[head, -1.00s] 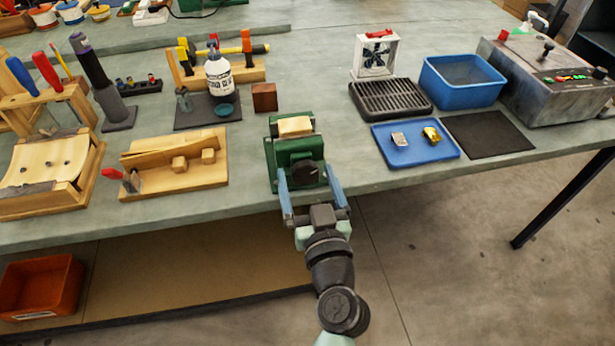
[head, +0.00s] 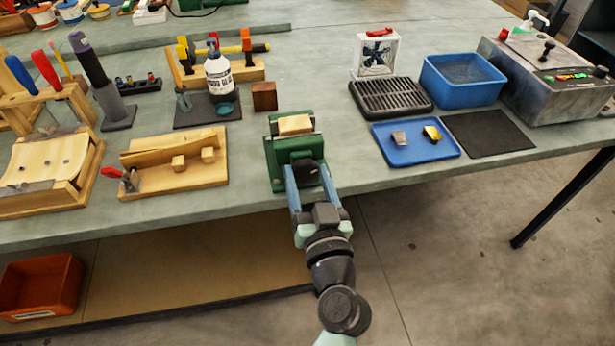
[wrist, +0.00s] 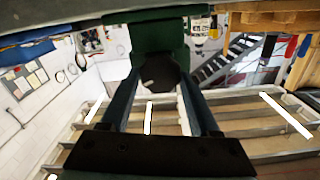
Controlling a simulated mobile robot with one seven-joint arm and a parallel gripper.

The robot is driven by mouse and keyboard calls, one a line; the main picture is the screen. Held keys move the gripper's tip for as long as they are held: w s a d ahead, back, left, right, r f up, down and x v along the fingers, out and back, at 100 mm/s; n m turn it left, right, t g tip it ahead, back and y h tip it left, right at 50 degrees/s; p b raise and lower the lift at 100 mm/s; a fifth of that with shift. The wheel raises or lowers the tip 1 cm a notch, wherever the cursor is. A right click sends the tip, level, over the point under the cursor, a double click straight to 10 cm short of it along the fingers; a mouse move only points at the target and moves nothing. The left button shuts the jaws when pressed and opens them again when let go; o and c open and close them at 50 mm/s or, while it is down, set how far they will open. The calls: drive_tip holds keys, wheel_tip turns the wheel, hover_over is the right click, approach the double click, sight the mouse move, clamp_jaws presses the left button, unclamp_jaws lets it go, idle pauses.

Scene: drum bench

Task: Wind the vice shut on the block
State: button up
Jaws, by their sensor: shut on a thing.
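The green vice (head: 283,168) stands at the front edge of the bench. A pale wooden block (head: 295,125) sits at the top of the vice, between its jaws. The vice's dark round knob (head: 306,168) faces me at the front; it also shows in the wrist view (wrist: 160,74). My gripper (head: 306,178) is shut on the knob, with a blue finger on either side of it. In the wrist view my gripper (wrist: 158,85) has the knob between its fingertips, below the green vice body (wrist: 158,32). Whether both jaws touch the block is too small to tell.
A brown cube (head: 264,96) stands behind the vice. A wooden jig board (head: 175,162) lies to the left. A blue tray (head: 416,142) with small metal parts and a black grate (head: 390,97) are to the right. Bare bench lies between.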

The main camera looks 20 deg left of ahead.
drive_tip(key=m, duration=0.3)
drive_tip(key=shift+m, duration=0.3)
drive_tip(key=m, duration=0.3)
drive_tip(key=shift+d+f+m, duration=0.1)
drive_tip(key=shift+m, duration=0.2)
drive_tip(key=m, duration=0.3)
drive_tip(key=shift+w+m+p, duration=0.1)
drive_tip(key=shift+m+p, duration=0.2)
drive_tip(key=shift+p, duration=0.1)
drive_tip(key=m+p, duration=0.1)
drive_tip(key=m, duration=0.2)
drive_tip(key=shift+f+m, duration=0.1)
drive_tip(key=shift+m, duration=0.3)
drive_tip(key=m+p, duration=0.1)
drive_tip(key=m, duration=0.2)
drive_tip(key=m+p, duration=0.1)
drive_tip(key=m, duration=0.3)
drive_tip(key=shift+f+p, duration=0.15)
drive_tip(key=shift+p, duration=0.2)
drive_tip(key=m+p, duration=0.1)
drive_tip(key=m, duration=0.2)
drive_tip(key=shift+m, duration=0.3)
drive_tip(key=shift+f+m+p, duration=0.2)
drive_tip(key=shift+m+p, duration=0.55)
drive_tip(key=shift+m, duration=0.75)
